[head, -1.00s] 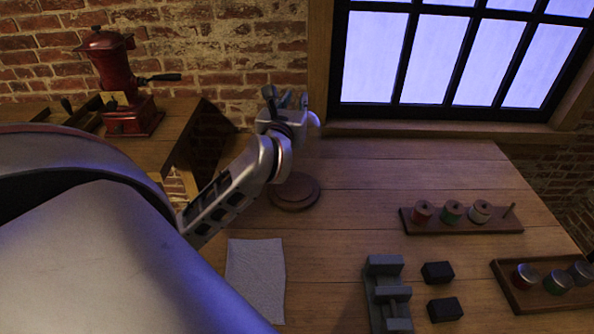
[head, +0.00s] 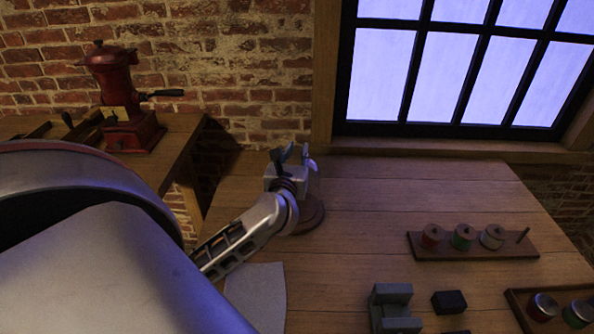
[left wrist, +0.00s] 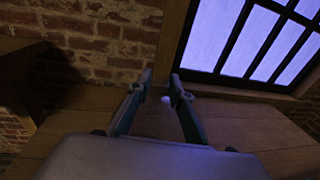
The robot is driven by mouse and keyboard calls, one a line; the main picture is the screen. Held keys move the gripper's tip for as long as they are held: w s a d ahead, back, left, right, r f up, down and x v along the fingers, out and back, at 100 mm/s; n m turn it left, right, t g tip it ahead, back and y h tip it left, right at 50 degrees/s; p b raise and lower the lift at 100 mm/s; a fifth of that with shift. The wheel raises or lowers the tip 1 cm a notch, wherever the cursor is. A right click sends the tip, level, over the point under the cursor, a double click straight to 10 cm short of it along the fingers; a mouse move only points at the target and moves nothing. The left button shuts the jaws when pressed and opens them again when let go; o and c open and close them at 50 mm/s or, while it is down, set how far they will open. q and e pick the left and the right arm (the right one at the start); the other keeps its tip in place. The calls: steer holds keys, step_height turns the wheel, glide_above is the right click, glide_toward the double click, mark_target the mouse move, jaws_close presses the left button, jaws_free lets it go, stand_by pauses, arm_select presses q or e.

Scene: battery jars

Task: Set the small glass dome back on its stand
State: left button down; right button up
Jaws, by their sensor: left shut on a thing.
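My left gripper (head: 293,155) is above the back left of the workbench, fingers pointing up and away in the head view. It is shut on the small glass dome (left wrist: 166,100), of which only a pale bright spot shows between the two fingers in the left wrist view (left wrist: 161,78). The rest of the clear glass is hard to make out. The round dark wooden stand (head: 314,214) is on the bench, partly hidden behind the gripper and wrist. The dome appears apart from the stand, but the gap cannot be judged. My right gripper is not in view.
A spool rack (head: 470,247) is right of the stand, with a second rack (head: 522,312) at the lower right. A grey vise-like block (head: 391,305), black blocks (head: 449,302) and a pale cloth (head: 258,295) are in front. A red grinder (head: 121,95) is on the left side table.

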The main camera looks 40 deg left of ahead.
arm_select(q)
steer(key=shift+f+b, duration=0.55)
steer(key=shift+f, duration=2.25)
steer(key=shift+f, duration=0.15)
steer(key=c, duration=1.8)
jaws_free()
